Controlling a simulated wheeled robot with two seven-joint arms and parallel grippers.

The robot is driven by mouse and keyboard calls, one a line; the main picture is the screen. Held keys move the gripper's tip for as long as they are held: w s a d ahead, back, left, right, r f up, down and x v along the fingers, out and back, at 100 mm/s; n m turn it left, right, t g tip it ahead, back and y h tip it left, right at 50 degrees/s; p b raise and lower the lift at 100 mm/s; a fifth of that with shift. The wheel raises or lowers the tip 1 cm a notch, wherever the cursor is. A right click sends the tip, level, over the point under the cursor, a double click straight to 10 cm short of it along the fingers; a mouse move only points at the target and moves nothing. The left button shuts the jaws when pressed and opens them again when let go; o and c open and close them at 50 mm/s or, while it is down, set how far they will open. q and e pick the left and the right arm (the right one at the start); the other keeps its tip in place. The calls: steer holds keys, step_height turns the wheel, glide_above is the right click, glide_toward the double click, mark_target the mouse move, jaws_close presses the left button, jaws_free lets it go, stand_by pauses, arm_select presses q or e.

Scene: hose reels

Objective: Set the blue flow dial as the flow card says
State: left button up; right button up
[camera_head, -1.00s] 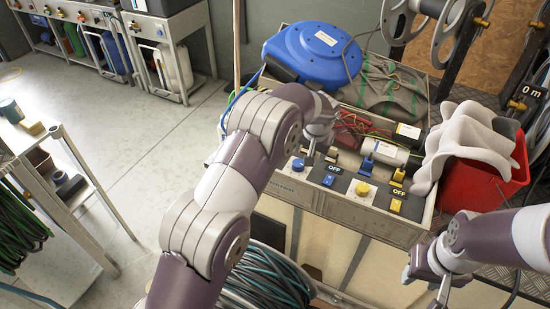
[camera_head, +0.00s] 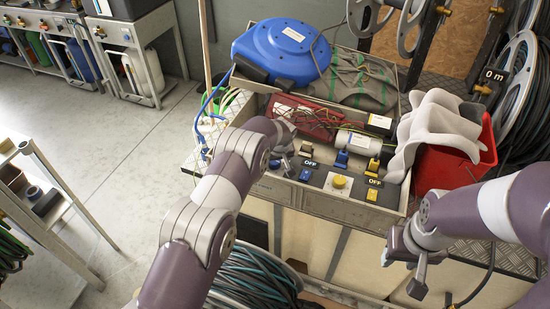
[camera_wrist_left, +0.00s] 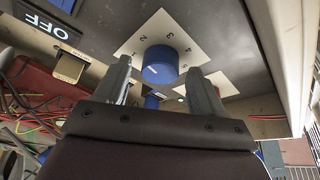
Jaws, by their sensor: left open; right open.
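The blue flow dial (camera_wrist_left: 160,65) sits on a white plate (camera_wrist_left: 186,48) with numbers around it in the left wrist view; a light mark shows on its side. My left gripper (camera_wrist_left: 159,66) is open, with its two fingers on either side of the dial; I cannot tell whether they touch it. In the head view the dial (camera_head: 275,164) is partly hidden by my left gripper (camera_head: 284,157). My right gripper (camera_head: 418,278) is open and empty in front of the bench, at lower right. I cannot make out a flow card.
A yellow dial (camera_head: 339,182), "OFF" labels (camera_head: 311,163) and blue and yellow switches share the panel. A red bucket (camera_head: 455,165) with grey cloth (camera_head: 440,125) stands at right.

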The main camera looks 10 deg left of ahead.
arm_select(q)
steer(key=shift+c, duration=0.4)
steer(key=c, duration=1)
steer(key=shift+f+m, duration=0.1)
steer(key=shift+m, duration=0.3)
steer(key=m+h+b, duration=0.1)
steer(key=m, duration=0.2)
steer(key=shift+a, duration=0.15)
steer(key=shift+m+h+b, duration=0.4)
steer(key=shift+m+h, duration=0.2)
steer(key=shift+m, duration=0.2)
steer(key=m+h+b, duration=0.1)
steer(key=m+b, duration=0.1)
steer(key=shift+a+f+m, duration=0.1)
steer(key=shift+f+m, duration=0.05)
steer(key=shift+m, duration=0.25)
steer(key=shift+r+m+h+b, duration=0.2)
steer(key=shift+m+h+b, duration=0.1)
steer(key=shift+m+b, duration=0.65)
